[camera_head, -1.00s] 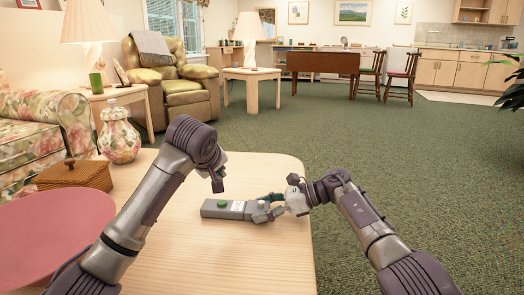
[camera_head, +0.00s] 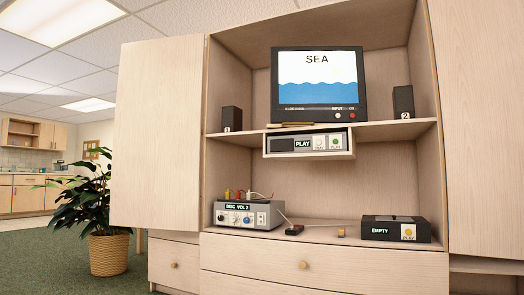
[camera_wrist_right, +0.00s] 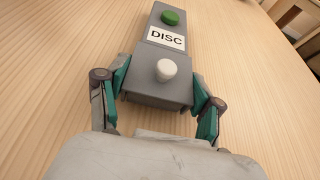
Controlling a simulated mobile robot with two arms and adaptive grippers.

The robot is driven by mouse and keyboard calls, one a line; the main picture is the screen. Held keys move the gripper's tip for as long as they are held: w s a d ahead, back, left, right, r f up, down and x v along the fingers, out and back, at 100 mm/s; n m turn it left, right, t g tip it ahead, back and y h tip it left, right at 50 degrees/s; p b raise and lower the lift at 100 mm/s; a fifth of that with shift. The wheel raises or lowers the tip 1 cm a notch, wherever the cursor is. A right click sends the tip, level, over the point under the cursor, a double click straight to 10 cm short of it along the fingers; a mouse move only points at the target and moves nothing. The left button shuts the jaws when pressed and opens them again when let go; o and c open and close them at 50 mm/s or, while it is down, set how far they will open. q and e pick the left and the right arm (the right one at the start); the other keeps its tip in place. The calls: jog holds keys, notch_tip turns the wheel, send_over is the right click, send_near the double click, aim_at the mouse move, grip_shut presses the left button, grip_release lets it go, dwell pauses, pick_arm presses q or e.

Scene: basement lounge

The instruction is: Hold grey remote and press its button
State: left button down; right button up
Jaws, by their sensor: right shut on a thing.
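The grey remote (camera_wrist_right: 158,90) shows in the right wrist view, above a light wood surface. It has a green button (camera_wrist_right: 170,17) at its far end, a white label reading DISC (camera_wrist_right: 167,38), and a white button (camera_wrist_right: 165,70) near my gripper. My right gripper (camera_wrist_right: 160,88) is shut on the near end of the remote, one teal-padded finger on each side. Both buttons are uncovered. My left gripper is in neither current view. The head view shows neither gripper nor the remote.
The head view faces a wooden wall unit (camera_head: 324,245). It holds a screen (camera_head: 318,82) showing SEA, a PLAY unit (camera_head: 308,143), a DISC VOL 2 box (camera_head: 248,215), an EMPTY box (camera_head: 395,228) and two speakers. A potted plant (camera_head: 108,255) stands at left. The wood table (camera_wrist_right: 60,95) lies beneath the remote.

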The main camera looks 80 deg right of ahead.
jog(key=o, duration=1.4)
jog(key=v, duration=1.2)
